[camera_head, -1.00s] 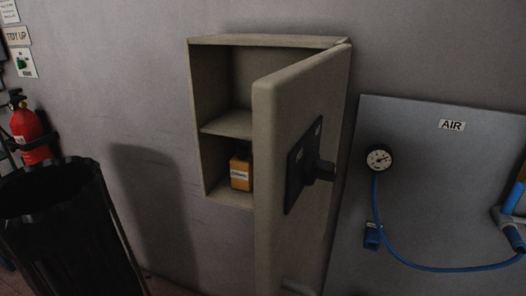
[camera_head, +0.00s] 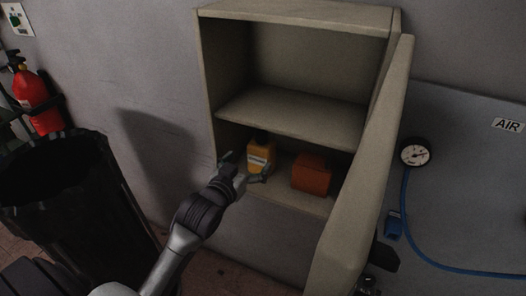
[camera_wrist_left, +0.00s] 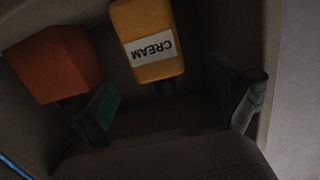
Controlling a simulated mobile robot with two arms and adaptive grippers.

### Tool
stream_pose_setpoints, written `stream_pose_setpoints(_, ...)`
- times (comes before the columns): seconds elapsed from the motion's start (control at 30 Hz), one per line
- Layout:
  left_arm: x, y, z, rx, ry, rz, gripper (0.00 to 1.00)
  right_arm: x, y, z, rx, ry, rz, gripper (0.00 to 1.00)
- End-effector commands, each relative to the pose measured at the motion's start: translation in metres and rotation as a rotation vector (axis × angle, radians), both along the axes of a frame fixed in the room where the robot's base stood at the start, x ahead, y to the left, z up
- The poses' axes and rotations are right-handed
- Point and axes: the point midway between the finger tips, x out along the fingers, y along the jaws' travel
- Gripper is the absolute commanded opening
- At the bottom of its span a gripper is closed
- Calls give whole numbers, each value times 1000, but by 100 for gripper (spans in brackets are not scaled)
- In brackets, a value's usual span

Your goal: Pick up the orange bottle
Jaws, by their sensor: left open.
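The orange bottle (camera_head: 261,154), yellow-orange with a white label, stands on the lower shelf of the open wall cabinet (camera_head: 288,13). In the left wrist view the bottle (camera_wrist_left: 147,28) shows upside down at the top, its label reading CREAM. My left gripper (camera_head: 246,173) is open at the front of the lower shelf, close to the bottle. In the wrist view its fingers (camera_wrist_left: 170,108) stand apart on either side of the bottle's line, with nothing held. A small dark part low beside the door may be my right gripper (camera_head: 370,286), mostly hidden.
A red-orange box (camera_head: 312,174) sits right of the bottle on the same shelf. The upper shelf (camera_head: 295,115) is empty. The open door (camera_head: 362,180) stands on the right. A black bin (camera_head: 75,195) is at the left.

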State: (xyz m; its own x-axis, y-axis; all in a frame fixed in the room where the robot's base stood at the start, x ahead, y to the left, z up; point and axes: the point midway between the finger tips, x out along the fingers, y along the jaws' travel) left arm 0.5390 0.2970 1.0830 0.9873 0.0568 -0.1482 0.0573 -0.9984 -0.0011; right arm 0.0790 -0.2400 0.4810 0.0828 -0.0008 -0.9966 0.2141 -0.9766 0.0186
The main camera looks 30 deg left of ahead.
Motion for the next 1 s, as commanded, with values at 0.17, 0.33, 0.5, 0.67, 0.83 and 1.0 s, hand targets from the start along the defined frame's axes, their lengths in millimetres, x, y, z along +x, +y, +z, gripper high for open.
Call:
stream_pose_setpoints(0.17, 18, 1, -2, 0, 1, 0, 100, 3, -1, 4, -1, -3, 0, 39)
stream_pose_setpoints(0.33, 33, -1, 0, -2, 1, -1, 100, 6, 0, 13, 0, -7, -1, 39)
stream_pose_setpoints(0.5, 60, -3, -2, 0, 2, 1, 100, 6, 2, 24, 3, -9, -2, 39)
stream_pose_setpoints(0.67, 71, -3, -6, 0, 2, 0, 100, 6, 6, 26, 7, -9, -2, 39)
stream_pose_setpoints(0.83, 72, -3, -7, 0, 1, 0, 100, 7, 9, 25, 11, -10, -4, 39)
stream_pose_setpoints(1.0, 72, -3, -7, 0, 1, 0, 80, 7, 9, 25, 11, -10, -3, 39)
